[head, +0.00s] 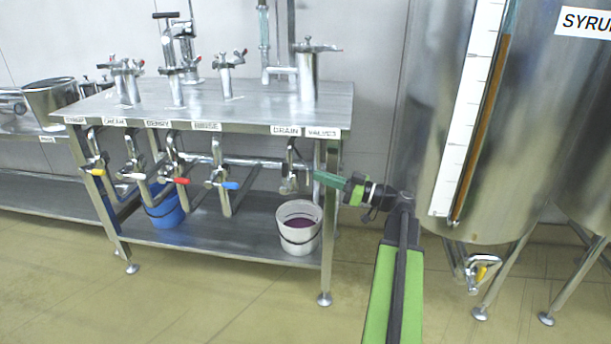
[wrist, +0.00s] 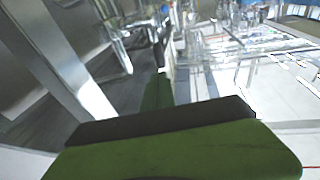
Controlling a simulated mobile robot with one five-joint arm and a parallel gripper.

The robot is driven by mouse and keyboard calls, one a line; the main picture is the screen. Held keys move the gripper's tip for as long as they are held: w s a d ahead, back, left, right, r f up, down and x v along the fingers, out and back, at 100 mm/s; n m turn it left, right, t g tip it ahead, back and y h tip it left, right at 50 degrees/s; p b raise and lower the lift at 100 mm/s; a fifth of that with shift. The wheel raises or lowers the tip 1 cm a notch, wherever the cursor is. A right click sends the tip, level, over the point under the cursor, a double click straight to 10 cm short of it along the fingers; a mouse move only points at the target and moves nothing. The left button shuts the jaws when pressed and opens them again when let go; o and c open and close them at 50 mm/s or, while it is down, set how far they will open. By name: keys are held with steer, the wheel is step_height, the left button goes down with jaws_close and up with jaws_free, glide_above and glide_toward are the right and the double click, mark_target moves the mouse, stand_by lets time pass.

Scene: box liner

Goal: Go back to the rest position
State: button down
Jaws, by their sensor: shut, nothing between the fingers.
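My gripper (head: 318,176) is at the end of my green arm, in the middle of the head view. Its green fingers are shut and empty. They point left, in front of the right front leg (head: 328,225) of the steel table, near the drain valve (head: 289,178). I cannot tell if they touch the leg. In the wrist view my gripper (wrist: 158,88) shows as green fingers beyond a dark-edged green part, with nothing held between them.
The steel table (head: 240,108) has pumps on top and labelled valves with coloured handles below. A white bucket (head: 283,232) with purple liquid and a blue bucket (head: 163,215) stand on its lower shelf. A large tank (head: 425,130) is close on the right. The floor in front is clear.

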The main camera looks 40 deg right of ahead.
steer(key=r+v, duration=0.1)
steer(key=v, duration=0.5)
steer(key=shift+s+d+f, duration=0.2)
steer(key=shift+s+f, duration=0.05)
steer(key=shift+f, duration=0.1)
